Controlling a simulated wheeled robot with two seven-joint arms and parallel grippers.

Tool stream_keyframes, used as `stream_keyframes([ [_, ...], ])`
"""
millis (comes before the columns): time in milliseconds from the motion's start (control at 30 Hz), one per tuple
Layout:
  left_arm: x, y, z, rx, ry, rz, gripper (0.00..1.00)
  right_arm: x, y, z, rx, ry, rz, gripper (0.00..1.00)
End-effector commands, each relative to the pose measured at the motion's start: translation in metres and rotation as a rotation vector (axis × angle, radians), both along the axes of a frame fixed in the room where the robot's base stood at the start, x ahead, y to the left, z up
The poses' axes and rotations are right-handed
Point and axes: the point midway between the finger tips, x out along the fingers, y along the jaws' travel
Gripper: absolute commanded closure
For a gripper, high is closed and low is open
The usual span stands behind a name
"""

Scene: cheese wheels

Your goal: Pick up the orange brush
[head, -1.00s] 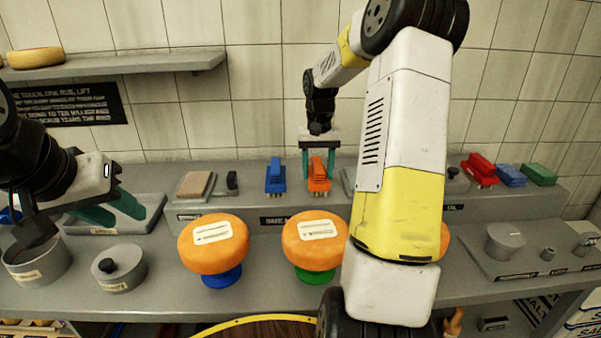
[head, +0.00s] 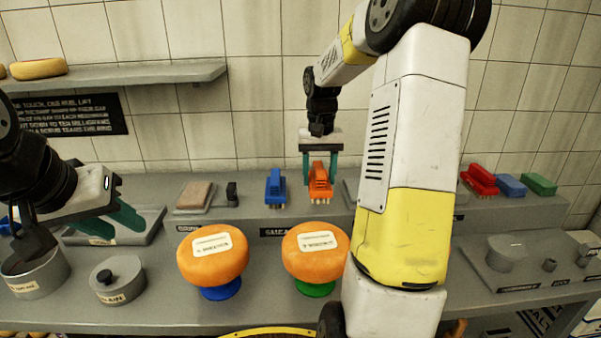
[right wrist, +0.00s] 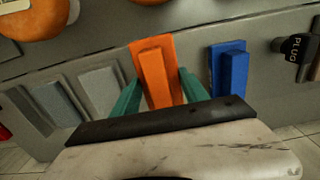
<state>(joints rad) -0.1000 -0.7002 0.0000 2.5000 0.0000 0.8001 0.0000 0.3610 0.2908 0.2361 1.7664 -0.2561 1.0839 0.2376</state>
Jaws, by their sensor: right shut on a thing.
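The orange brush (head: 320,181) is on the raised back shelf of the counter, with its bristles pointing down. My right gripper (head: 320,168) reaches down from above with its green fingers on both sides of the brush, shut on it. In the right wrist view the orange brush (right wrist: 157,72) sits between the fingers of the right gripper (right wrist: 155,90). I cannot tell for certain whether its bristles touch the shelf. My left gripper (head: 125,212) is at the left over a grey tray, its green fingers apart and nothing seen between them.
A blue brush (head: 275,187) stands just left of the orange one. Red (head: 479,180), blue (head: 510,185) and green (head: 539,184) brushes are at the far right. Two cheese wheels (head: 213,255) (head: 315,252) on stands are in front. A grey pot (head: 37,275) and lidded dish (head: 118,281) are at left.

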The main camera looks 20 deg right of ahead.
Motion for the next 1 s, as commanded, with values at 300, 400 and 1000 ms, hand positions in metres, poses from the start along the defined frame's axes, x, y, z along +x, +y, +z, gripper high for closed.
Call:
stream_keyframes([
  [300, 0.000, 0.000, 0.000, 0.000, 0.000, 0.000, 0.64, -0.075, 0.022, 0.008, -0.002, -0.003, 0.000, 0.97],
  [400, 0.000, 0.000, 0.000, 0.000, 0.000, 0.000, 0.64, -0.092, 0.027, 0.009, -0.001, -0.002, -0.001, 0.97],
  [1000, 0.000, 0.000, 0.000, 0.000, 0.000, 0.000, 0.64, -0.118, 0.035, 0.011, 0.000, -0.001, 0.000, 0.97],
])
